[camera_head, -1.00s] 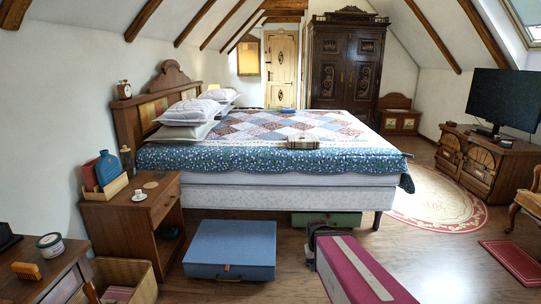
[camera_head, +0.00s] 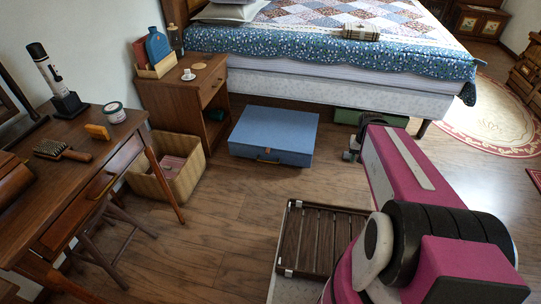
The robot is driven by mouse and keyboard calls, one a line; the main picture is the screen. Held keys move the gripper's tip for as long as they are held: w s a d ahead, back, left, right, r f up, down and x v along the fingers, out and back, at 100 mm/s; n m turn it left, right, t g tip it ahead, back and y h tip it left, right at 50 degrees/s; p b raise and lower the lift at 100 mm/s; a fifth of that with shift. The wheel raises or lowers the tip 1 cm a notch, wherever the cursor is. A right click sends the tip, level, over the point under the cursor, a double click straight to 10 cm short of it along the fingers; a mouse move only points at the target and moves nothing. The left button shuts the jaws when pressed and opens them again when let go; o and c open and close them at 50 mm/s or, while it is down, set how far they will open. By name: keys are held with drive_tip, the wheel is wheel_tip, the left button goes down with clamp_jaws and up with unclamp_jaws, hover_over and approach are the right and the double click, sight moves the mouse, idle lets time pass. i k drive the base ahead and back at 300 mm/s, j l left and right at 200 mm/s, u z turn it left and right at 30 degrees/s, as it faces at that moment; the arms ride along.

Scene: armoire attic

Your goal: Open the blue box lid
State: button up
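The blue box (camera_head: 273,136) lies on the wooden floor in front of the bed, partly under its edge. Its lid is shut, and a brass-coloured handle shows on the front side facing me. My gripper (camera_head: 364,136) is a dark shape at the far end of my magenta arm, to the right of the box and apart from it. Its fingers are too small and partly hidden by the arm, so their opening does not show.
A nightstand (camera_head: 184,98) stands left of the box, with a wicker basket (camera_head: 172,182) before it. A desk (camera_head: 62,197) and stool are at the left. The bed (camera_head: 340,91) overhangs behind. A green box (camera_head: 350,117) is under the bed. Floor before the blue box is clear.

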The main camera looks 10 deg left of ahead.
sight(282, 130)
drive_tip(key=i+j, duration=0.15)
drive_tip(key=i, duration=0.3)
drive_tip(key=i+j+u, duration=0.1)
drive_tip(key=i, duration=0.35)
